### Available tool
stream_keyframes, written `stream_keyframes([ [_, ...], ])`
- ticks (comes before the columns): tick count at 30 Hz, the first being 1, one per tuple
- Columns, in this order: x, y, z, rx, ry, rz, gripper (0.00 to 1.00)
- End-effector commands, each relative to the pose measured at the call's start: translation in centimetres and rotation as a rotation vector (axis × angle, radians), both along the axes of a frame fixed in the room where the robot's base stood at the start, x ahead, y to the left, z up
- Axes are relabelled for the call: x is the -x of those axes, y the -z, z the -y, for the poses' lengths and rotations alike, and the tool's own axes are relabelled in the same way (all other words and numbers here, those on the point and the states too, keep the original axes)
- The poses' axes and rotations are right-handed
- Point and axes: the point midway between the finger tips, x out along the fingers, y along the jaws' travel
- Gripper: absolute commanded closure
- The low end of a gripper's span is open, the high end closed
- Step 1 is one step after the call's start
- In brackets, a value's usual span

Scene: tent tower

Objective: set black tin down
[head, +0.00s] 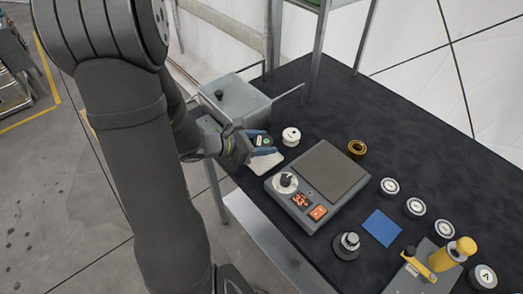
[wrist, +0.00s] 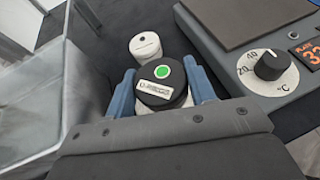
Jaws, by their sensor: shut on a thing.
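My gripper (head: 262,146) is shut on the black tin (wrist: 162,92), with a blue finger on each side of it. The tin has a dark lid with a green dot and a small white label, and it looks upright. In the head view the black tin (head: 262,141) is partly hidden between the fingers. It is over or on a small white pad (head: 268,162) at the table's left edge; I cannot tell whether it touches.
A white tin (head: 291,136) stands just behind the held tin. A hotplate (head: 325,175) with a dial is to the right. A grey metal box (head: 235,97) is to the left. Several tins, a blue square (head: 381,228) and a yellow-handled device (head: 440,260) are farther right. The back of the black table is clear.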

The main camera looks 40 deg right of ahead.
Motion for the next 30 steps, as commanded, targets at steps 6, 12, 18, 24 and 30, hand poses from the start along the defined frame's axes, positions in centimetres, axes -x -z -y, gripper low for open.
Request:
stream_keyframes([
  [6, -0.3, 1.4, 0.0, -0.001, 0.000, -0.003, 0.78],
  [12, -0.3, 3.6, 0.0, 0.000, 0.000, -0.003, 0.78],
  [18, -0.3, 4.2, 0.0, 0.001, 0.000, 0.000, 0.78],
  [24, -0.3, 4.2, 0.0, 0.001, 0.000, 0.000, 0.78],
  [30, -0.3, 4.4, 0.0, 0.001, 0.000, 0.000, 0.29],
])
